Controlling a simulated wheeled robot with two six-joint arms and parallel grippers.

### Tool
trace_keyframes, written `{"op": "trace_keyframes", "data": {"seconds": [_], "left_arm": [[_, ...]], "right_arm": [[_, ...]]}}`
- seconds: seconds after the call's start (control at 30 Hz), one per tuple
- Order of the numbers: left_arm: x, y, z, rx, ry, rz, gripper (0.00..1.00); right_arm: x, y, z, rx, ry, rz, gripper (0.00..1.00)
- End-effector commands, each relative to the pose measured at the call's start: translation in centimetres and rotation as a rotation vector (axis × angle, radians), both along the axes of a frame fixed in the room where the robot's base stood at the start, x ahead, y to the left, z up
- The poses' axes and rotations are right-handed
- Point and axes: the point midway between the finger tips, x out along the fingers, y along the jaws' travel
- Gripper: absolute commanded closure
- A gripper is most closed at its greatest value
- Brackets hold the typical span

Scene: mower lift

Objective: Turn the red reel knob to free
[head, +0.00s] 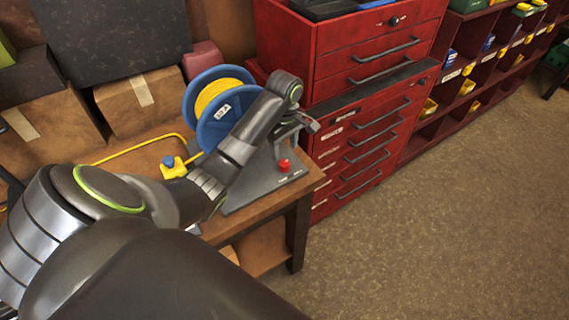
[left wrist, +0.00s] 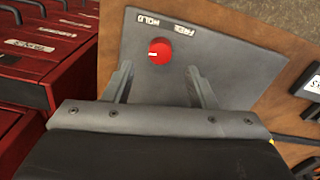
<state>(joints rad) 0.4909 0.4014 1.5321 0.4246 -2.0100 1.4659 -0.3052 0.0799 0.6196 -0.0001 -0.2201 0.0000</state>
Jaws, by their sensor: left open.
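The red reel knob (head: 284,165) sits on the sloped grey panel (head: 262,188) of the reel stand, on the wooden bench. In the left wrist view the knob (left wrist: 160,51) shows a short white mark on its left part, with labels HOLD (left wrist: 148,20) and FREE (left wrist: 186,30) beyond it. My left gripper (head: 308,124) is above the panel. Its two fingers (left wrist: 158,70) are apart, with the knob ahead between and just beyond their tips, not gripped. The blue reel (head: 215,105) with yellow cord stands behind my left arm. My right gripper is out of view.
A red drawer cabinet (head: 345,130) stands right beside the bench (head: 310,184). Cardboard boxes (head: 145,102) sit at the back left. A yellow and blue fitting (head: 173,166) lies by the reel. Open floor (head: 460,220) is at the right.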

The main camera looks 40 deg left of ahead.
Motion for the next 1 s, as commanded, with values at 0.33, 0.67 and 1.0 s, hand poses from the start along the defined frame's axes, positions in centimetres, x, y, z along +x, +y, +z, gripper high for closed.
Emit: {"op": "trace_keyframes", "data": {"seconds": [0.33, 0.67, 1.0], "left_arm": [[-0.1, 0.0, -4.2, -0.001, 0.004, 0.002, 0.49], [0.0, 0.0, -5.8, 0.001, 0.0, 0.0, 0.49], [0.0, 0.0, -5.8, 0.0, 0.0, 0.0, 0.83]], "right_arm": [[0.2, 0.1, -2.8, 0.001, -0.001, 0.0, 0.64], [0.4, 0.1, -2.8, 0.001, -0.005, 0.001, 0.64], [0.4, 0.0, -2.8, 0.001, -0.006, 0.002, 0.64]]}}
